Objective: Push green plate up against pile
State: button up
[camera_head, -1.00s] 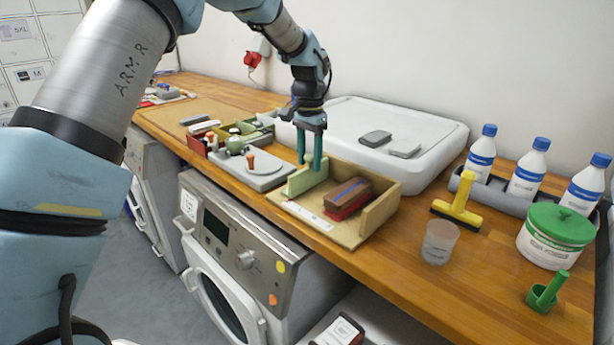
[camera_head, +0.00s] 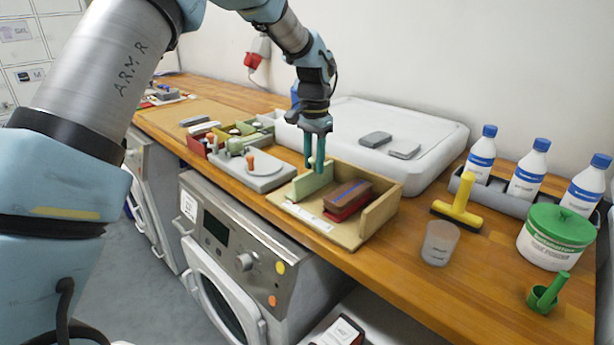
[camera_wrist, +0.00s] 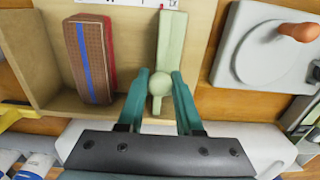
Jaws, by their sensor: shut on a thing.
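The pale green plate (camera_head: 311,182) stands upright across the wooden tray (camera_head: 298,212), with a round knob at its end (camera_wrist: 159,84). The pile (camera_head: 347,199) lies in the tray to its right, brown with a blue stripe on a red piece. In the wrist view the pile (camera_wrist: 90,60) is left of the plate (camera_wrist: 171,45), with a strip of bare tray floor between them. My gripper (camera_head: 316,168) points down over the plate, its teal fingers (camera_wrist: 160,95) shut on the knob.
The tray's wooden end wall (camera_head: 381,210) stands right of the pile. A grey plate with an orange-handled knob (camera_head: 255,170) lies to the left. A white basin lid (camera_head: 420,130) is behind. A clear cup (camera_head: 439,243) and yellow scraper (camera_head: 460,203) stand to the right.

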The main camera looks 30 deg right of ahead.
jog(key=shift+s+d, duration=0.55)
jog(key=shift+s, duration=1.45)
jog(key=shift+s+d, duration=0.5)
jog(key=shift+s, duration=1.45)
jog(key=shift+s+d, duration=0.55)
jog(key=shift+s, duration=1.45)
jog(key=o, duration=0.8)
jog(key=shift+c, duration=0.2)
notch_tip(320, 180, up, 8)
jog(key=p, duration=0.5)
